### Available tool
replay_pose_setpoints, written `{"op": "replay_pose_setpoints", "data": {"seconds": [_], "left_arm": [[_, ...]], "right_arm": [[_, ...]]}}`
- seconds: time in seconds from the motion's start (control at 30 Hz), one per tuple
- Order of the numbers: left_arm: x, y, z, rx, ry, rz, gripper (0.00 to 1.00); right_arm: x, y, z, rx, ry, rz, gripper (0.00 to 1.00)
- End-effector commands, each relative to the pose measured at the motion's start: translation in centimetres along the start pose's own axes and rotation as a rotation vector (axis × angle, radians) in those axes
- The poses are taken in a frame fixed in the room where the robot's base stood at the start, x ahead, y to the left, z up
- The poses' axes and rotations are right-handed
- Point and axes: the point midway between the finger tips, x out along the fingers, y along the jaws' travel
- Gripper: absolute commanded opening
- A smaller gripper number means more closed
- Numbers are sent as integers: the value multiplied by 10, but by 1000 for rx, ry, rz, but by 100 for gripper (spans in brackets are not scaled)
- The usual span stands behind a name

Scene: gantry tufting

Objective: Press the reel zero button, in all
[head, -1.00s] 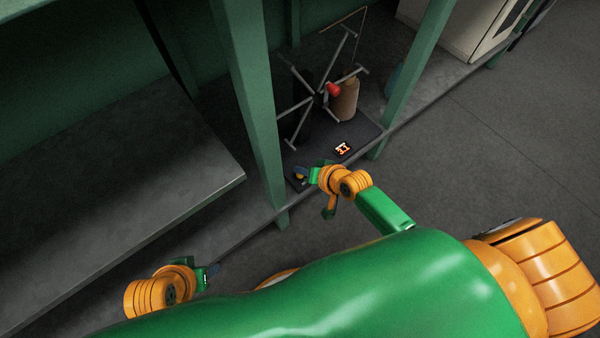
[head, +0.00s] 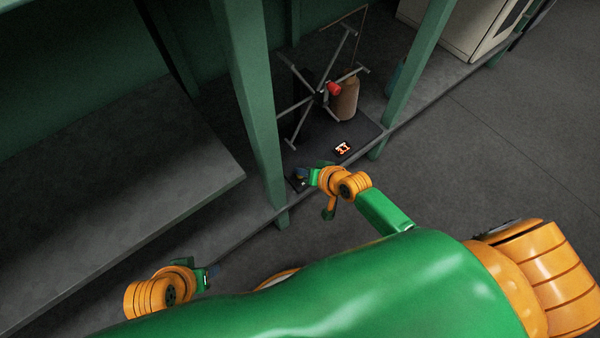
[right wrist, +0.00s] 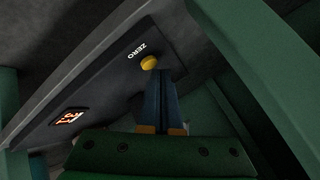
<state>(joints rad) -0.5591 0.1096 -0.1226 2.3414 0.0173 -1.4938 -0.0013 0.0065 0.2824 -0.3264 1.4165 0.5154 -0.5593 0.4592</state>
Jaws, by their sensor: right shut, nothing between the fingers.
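The yellow round zero button (right wrist: 149,62) sits on a dark panel (right wrist: 105,85) beside the white word ZERO (right wrist: 137,50) in the right wrist view. My right gripper (right wrist: 156,74) is shut and empty, its blue fingertips right at the button's edge; I cannot tell whether they touch it. In the head view the right gripper (head: 301,174) is over the near left end of the reel's base, and its fingers mostly hide the button. A lit orange display (head: 343,147) is on the same base. My left gripper (head: 212,271) is at the lower left, its jaws unclear.
The reel with grey spokes (head: 318,98), a red knob (head: 333,89) and a tan cone (head: 345,101) stand behind the display. Green posts (head: 250,100) and (head: 412,80) flank the base. A grey table (head: 120,190) lies left. The floor at right is clear.

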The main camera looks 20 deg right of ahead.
Motion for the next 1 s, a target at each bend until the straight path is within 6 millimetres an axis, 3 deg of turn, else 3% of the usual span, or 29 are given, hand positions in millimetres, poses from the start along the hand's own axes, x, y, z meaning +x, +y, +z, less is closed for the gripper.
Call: {"op": "replay_pose_setpoints", "data": {"seconds": [1.0], "left_arm": [[6,0,1,0,1,0,50]], "right_arm": [[6,4,5,0,-1,0,0]]}}
